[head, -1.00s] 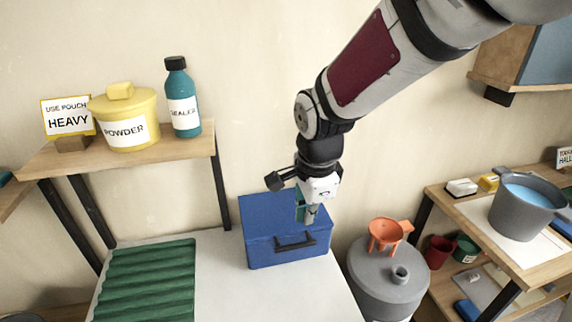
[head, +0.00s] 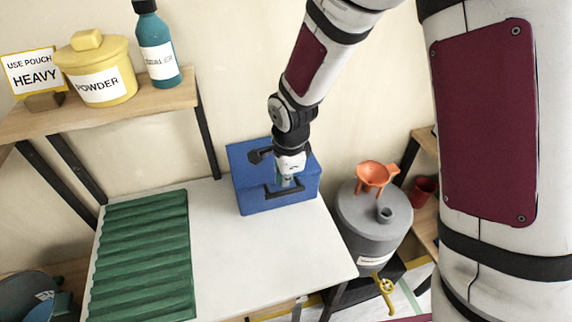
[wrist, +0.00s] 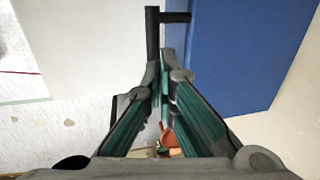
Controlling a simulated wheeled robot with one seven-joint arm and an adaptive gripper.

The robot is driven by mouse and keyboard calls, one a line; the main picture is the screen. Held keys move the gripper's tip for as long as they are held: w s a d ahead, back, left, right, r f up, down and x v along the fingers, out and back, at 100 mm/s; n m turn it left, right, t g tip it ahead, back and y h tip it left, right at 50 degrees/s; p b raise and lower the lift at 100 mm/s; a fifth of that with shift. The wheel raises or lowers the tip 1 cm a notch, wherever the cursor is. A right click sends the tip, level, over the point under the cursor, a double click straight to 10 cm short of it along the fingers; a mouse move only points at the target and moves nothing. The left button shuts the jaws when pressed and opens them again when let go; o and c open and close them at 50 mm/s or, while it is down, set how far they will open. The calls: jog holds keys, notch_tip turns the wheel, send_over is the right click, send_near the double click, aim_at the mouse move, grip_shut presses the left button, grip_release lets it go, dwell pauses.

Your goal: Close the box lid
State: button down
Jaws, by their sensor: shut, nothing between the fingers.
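The blue box (head: 250,203) stands at the back right of the white table, its front with a dark handle (head: 284,191) facing me. Its blue lid (head: 246,158) appears to lie down over the box; I cannot tell whether a small gap is left at the front. My gripper (head: 285,183) is shut and empty, pointing down at the front edge of the box just above the handle. My arm hides part of the lid. In the wrist view the shut green fingers (wrist: 165,75) are beside the blue surface (wrist: 235,50) and the dark handle (wrist: 152,35); contact is unclear.
A green ribbed mat (head: 145,255) lies on the left of the white table (head: 235,265). A grey drum (head: 372,225) with an orange funnel (head: 376,174) stands right of the box. A shelf at left holds a yellow powder pot (head: 98,72) and a teal bottle (head: 157,50). The table's middle is clear.

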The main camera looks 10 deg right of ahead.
aim_at(285, 191)
jog(key=shift+w+f, duration=0.2)
jog(key=shift+f, duration=0.85)
jog(key=shift+f, duration=0.1)
jog(key=shift+f+b, duration=0.45)
jog(key=shift+f, duration=0.35)
jog(key=shift+s+f, duration=0.15)
jog(key=shift+s, duration=0.05)
jog(key=s+r+p, duration=0.2)
jog(key=s+r, duration=0.1)
jog(key=r, duration=1.1)
jog(key=shift+d+r, duration=0.25)
jog(key=shift+d, duration=0.1)
